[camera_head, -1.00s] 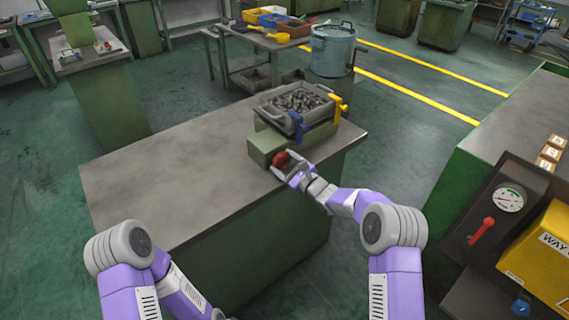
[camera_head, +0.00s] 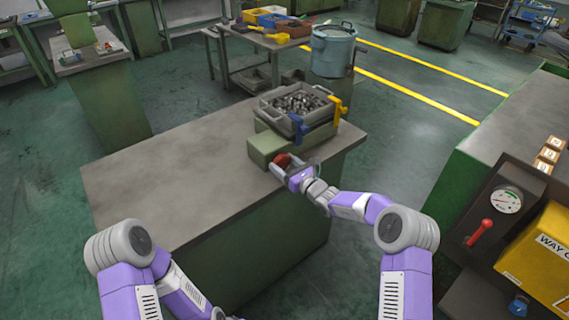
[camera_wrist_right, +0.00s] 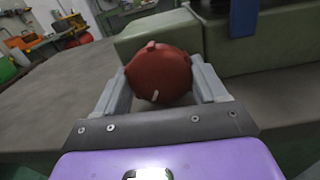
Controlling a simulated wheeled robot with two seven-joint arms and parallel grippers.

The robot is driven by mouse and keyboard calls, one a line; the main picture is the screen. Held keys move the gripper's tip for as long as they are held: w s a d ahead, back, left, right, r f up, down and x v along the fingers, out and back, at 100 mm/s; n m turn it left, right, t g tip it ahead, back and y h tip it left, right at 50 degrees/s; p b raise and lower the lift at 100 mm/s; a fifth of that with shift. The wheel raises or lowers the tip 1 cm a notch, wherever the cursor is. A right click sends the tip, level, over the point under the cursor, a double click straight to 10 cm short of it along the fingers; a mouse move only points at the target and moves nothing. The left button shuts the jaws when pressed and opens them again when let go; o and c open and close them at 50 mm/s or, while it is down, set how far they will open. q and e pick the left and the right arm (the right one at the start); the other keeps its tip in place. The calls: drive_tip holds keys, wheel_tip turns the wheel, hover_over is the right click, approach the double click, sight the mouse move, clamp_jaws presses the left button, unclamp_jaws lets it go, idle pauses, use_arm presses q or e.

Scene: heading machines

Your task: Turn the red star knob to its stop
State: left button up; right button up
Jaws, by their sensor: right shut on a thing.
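The red star knob (camera_head: 282,161) sits on the near side of a green block (camera_head: 265,147) on the bench. In the right wrist view the knob (camera_wrist_right: 160,74) fills the space between the two grey fingers, and a small pale mark shows on its lower edge. My right gripper (camera_head: 285,167) is shut on the knob, with one finger on each side of it; it also shows in the right wrist view (camera_wrist_right: 161,85). The knob's shaft is hidden behind it. My left arm comes in at the lower left, but its gripper is out of the picture.
A grey tray of metal parts (camera_head: 298,101) stands on the fixture behind the knob, with a blue clamp (camera_head: 298,126) and a yellow clamp (camera_head: 337,106) at its side. The bench top (camera_head: 175,180) is bare to the left. A dark panel with a gauge (camera_head: 507,200) stands at right.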

drive_tip(key=shift+m, duration=0.6)
drive_tip(key=o, duration=1)
drive_tip(key=shift+o, duration=0.2)
drive_tip(key=p+v, duration=0.2)
drive_tip(key=v, duration=0.5)
drive_tip(key=shift+s+d, duration=0.2)
drive_tip(key=shift+s, duration=0.05)
